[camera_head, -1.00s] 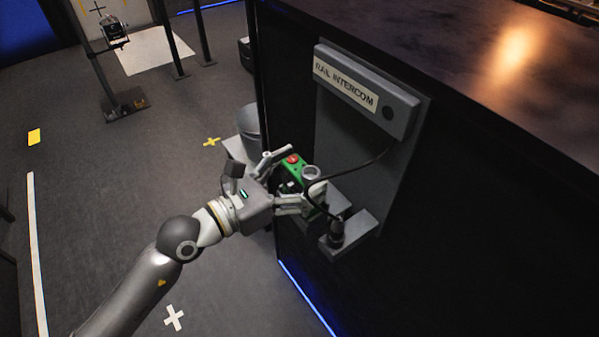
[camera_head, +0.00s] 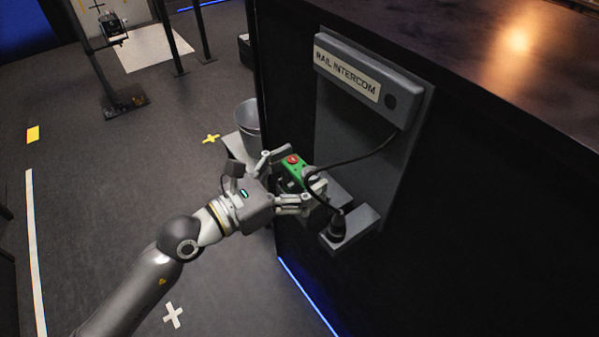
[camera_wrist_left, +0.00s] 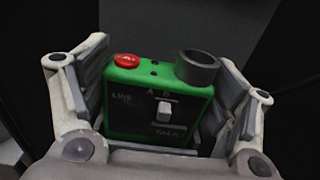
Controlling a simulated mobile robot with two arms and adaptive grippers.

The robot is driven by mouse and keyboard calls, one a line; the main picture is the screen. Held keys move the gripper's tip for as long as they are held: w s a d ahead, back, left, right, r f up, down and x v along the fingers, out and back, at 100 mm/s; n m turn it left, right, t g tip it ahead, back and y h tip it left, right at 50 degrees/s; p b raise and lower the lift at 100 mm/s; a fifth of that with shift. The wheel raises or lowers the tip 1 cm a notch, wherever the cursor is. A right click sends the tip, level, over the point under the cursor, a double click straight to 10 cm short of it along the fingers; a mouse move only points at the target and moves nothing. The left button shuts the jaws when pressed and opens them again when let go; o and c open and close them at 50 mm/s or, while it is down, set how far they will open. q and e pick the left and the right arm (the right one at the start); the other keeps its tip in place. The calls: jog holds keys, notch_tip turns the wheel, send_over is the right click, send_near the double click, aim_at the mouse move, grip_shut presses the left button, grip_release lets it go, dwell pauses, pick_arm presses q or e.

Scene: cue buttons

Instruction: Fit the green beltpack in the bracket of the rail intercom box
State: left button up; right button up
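The green beltpack (camera_head: 293,165) has a red button, a grey ring and a dark switch panel. It also shows in the left wrist view (camera_wrist_left: 125,85), between both finger pads. My left gripper (camera_head: 284,181) is shut on it, at the front of the rail intercom box (camera_head: 358,80). The box's plate carries the bracket, a grey ledge (camera_head: 368,218) low on the panel. The beltpack is close to the bracket, its lower part hidden by the fingers. I cannot tell whether they touch. My right gripper is not in view.
A black cable (camera_head: 350,160) runs from the box past the beltpack to a black plug (camera_head: 337,228) at the ledge. A grey bucket (camera_head: 247,118) stands behind the gripper. The dark counter (camera_head: 470,60) extends right. The floor at left is mostly clear.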

pick_arm(q)
jog(key=shift+o, duration=1.2)
jog(key=shift+f, duration=0.1)
jog(key=v, duration=0.7)
jog(key=shift+s+a, duration=0.15)
jog(key=shift+a, duration=0.1)
